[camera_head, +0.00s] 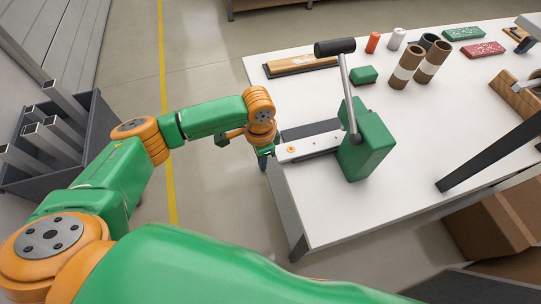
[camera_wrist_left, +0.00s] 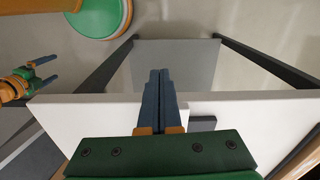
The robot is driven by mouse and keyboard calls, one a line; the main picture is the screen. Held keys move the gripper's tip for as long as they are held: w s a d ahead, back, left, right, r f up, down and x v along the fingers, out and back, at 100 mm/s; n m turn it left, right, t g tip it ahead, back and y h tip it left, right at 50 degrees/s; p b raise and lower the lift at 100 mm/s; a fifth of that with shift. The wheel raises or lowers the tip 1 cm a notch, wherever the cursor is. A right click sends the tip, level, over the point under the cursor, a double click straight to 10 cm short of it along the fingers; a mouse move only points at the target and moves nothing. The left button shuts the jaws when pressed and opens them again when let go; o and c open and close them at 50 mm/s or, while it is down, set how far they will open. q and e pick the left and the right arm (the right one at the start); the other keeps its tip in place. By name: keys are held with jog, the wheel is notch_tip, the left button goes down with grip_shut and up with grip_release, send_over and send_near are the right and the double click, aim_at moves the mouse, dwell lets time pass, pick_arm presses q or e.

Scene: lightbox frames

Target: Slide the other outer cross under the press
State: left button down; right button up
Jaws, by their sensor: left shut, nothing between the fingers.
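The press (camera_head: 367,145) has a green body and a raised lever with a black grip. It stands near the table's left edge. A pale flat bar (camera_head: 318,142) with an orange dot lies along its dark base and meets the green body; I cannot tell if this is an outer cross. My left gripper (camera_head: 267,158) is at the table's left edge, just beside the bar's outer end. In the left wrist view its fingers (camera_wrist_left: 160,75) are shut and empty. My right gripper (camera_wrist_left: 52,70) shows there at the left, with its fingers apart and empty.
A dark bin (camera_head: 62,135) with several pale metal tubes stands on the floor at left. Cardboard boxes (camera_head: 490,228) lie beneath at right.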

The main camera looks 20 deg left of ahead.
aim_at(278, 157)
pick_arm(q)
jog(key=shift+w+d, duration=0.75)
jog(key=shift+d, duration=0.25)
jog(key=shift+w+d, duration=0.55)
jog(key=shift+d, duration=0.2)
